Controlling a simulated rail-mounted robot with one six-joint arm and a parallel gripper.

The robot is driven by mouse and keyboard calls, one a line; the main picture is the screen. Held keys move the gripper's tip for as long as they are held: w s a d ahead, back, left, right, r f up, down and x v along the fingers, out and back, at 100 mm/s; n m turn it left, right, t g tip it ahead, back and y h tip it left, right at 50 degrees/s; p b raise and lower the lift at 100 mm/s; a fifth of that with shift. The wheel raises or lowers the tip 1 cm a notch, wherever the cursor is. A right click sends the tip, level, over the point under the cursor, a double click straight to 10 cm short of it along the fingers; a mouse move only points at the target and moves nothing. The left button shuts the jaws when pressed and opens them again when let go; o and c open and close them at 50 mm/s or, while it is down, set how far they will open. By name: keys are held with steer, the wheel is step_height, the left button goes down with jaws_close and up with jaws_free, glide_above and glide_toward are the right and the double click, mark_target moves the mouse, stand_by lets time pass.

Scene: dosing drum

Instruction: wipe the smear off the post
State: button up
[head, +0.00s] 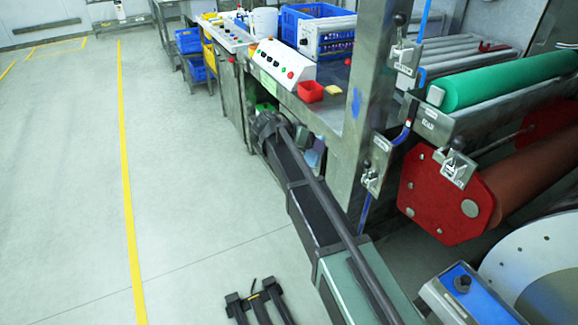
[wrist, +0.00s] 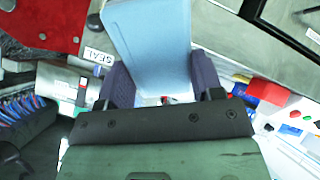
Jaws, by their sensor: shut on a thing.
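The post (head: 372,85) is a grey steel upright at the bench corner in the head view. A blue smear (head: 356,102) marks its face, just above the level of the bench top. In the wrist view my gripper (wrist: 161,82) has its dark fingers shut on a light blue cloth (wrist: 150,42), which sticks out beyond the fingertips. A small pale blue patch beside the arm may be the cloth, but I cannot tell. I see no contact between the cloth and the smear.
A red bin (head: 310,91), a yellow block (head: 332,90) and a white control box (head: 284,60) stand on the bench left of the post. Latches and a blue hose (head: 404,133) are on its right, near the red machine plate (head: 436,195). The floor at left is clear.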

mark_target(351, 101)
steer(key=w+d+r+t+h, duration=0.1)
steer(key=r, duration=0.1)
steer(key=d+r+n+t+h, duration=0.1)
steer(key=r, duration=0.1)
steer(key=w+r+t+h, duration=0.1)
steer(key=r, duration=0.1)
steer(key=shift+w+d+r, duration=0.25)
steer(key=shift+w+d, duration=0.1)
steer(key=shift+d, duration=0.05)
steer(key=shift+w+d+r+n+t+h, duration=0.1)
steer(key=shift+w+d+r+t+h, duration=0.2)
steer(key=shift+w+d+r+h, duration=0.4)
steer(key=shift+w+d+r+n+t+h, duration=0.1)
steer(key=shift+w+d+r+t+h, duration=0.25)
steer(key=shift+d+r, duration=0.65)
steer(key=shift+w+d+r+n+t+h, duration=0.1)
steer(key=shift+w+d+r+t+h, duration=0.15)
steer(key=shift+w+d+r+h, duration=0.55)
steer(key=shift+w+d+f+y, duration=0.1)
steer(key=shift+d+y, duration=0.1)
steer(key=shift+d, duration=0.35)
steer(key=shift+w+d+f+y, duration=0.1)
steer(key=shift+d+y, duration=0.05)
steer(key=shift+d, duration=0.35)
